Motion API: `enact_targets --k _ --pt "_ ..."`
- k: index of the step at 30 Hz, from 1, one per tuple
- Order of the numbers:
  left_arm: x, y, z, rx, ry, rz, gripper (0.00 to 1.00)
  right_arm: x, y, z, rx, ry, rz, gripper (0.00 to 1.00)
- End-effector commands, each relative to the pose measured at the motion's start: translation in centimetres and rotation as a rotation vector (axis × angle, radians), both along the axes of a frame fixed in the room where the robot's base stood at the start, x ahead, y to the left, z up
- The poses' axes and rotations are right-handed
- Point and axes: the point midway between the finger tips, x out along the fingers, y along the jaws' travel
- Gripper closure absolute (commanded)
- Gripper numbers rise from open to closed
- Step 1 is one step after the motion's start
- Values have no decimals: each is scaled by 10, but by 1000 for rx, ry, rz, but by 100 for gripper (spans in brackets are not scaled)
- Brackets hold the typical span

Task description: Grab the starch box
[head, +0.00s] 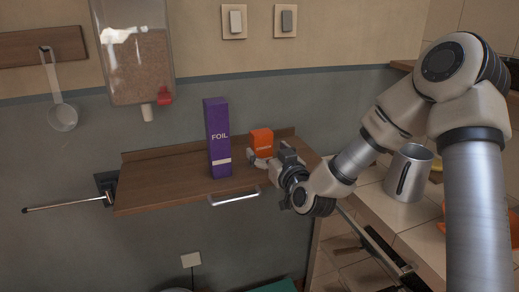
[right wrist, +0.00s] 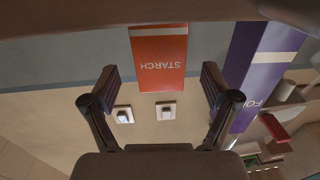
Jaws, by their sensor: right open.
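The orange starch box (head: 262,142) stands upright on the wooden wall shelf (head: 160,184), towards its back right. In the right wrist view the starch box (right wrist: 158,58) appears upside down, ahead of and between my spread fingers. My right gripper (head: 262,160) is open and empty, close in front of the box in the head view. The gripper (right wrist: 158,85) shows a gap on both sides of the box, and I see no clear contact. The lower part of the box is partly hidden by the gripper in the head view. My left gripper is not in view.
A tall purple foil box (head: 217,140) stands just left of the starch box; it also shows in the wrist view (right wrist: 262,75). A dispenser (head: 135,50) and a ladle (head: 62,115) hang on the wall. A metal pitcher (head: 408,175) stands on the right counter. The shelf's left part is bare.

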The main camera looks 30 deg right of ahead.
Motion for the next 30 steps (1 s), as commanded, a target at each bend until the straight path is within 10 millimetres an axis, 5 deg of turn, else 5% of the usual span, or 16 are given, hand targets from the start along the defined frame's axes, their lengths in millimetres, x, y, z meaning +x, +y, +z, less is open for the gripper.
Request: enact_targets --k 6,13,19,30 --pt "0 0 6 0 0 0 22 36 -6 -1 -4 1 0 14" --pt "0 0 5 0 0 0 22 40 -7 -2 0 2 1 14" --pt "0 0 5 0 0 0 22 40 -7 -2 -1 2 1 81" --pt "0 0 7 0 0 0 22 40 -7 0 -1 2 1 84"
